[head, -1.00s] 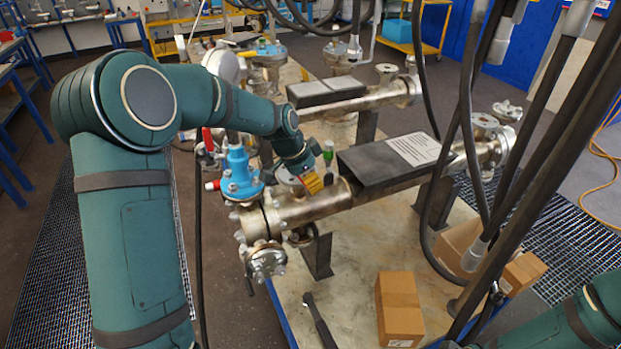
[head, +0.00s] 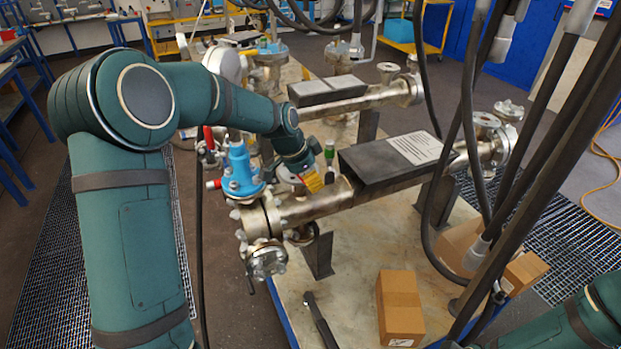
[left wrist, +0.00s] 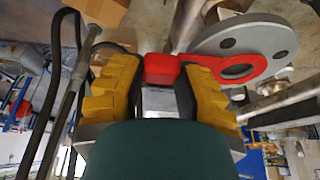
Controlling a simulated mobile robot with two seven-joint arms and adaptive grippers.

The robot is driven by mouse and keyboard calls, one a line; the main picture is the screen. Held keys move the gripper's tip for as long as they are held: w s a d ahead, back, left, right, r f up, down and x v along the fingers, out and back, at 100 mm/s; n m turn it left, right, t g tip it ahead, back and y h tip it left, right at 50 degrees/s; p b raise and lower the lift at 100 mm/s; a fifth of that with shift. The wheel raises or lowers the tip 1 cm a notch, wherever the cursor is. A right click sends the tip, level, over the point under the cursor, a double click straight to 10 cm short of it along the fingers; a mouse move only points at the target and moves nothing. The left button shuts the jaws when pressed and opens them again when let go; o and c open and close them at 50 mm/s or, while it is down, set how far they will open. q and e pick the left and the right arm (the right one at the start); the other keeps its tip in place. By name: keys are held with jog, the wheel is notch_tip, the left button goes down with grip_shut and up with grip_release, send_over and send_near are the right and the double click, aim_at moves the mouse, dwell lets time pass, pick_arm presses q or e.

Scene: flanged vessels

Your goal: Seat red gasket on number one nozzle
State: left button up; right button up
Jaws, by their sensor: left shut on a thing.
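My left gripper (head: 314,182), with yellow fingers, is over the left part of the front metal vessel (head: 320,203). In the left wrist view the gripper (left wrist: 160,80) is shut on the red gasket (left wrist: 162,68), holding it by its block-like tab. The gasket's ring sticks out to the right, its hole open. The ring overlaps a grey round flange (left wrist: 275,38) with dark bolt holes in that view; I cannot tell whether they touch. In the head view the gripper and arm largely hide the gasket and the flange beneath. No nozzle number is readable. My right gripper is out of view.
A blue valve (head: 240,172) stands close left of the gripper. A dark box-like cover with a white label (head: 414,148) lies on the vessel to the right. Hanging black hoses (head: 468,130) cross the right side. A cardboard box (head: 400,308) and a dark tool (head: 320,320) lie on the bench.

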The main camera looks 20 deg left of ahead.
pick_arm(q)
jog(key=shift+f, duration=0.15)
jog(key=o, duration=1.5)
jog(key=shift+r+p, duration=2.05)
jog(key=shift+r, duration=1.45)
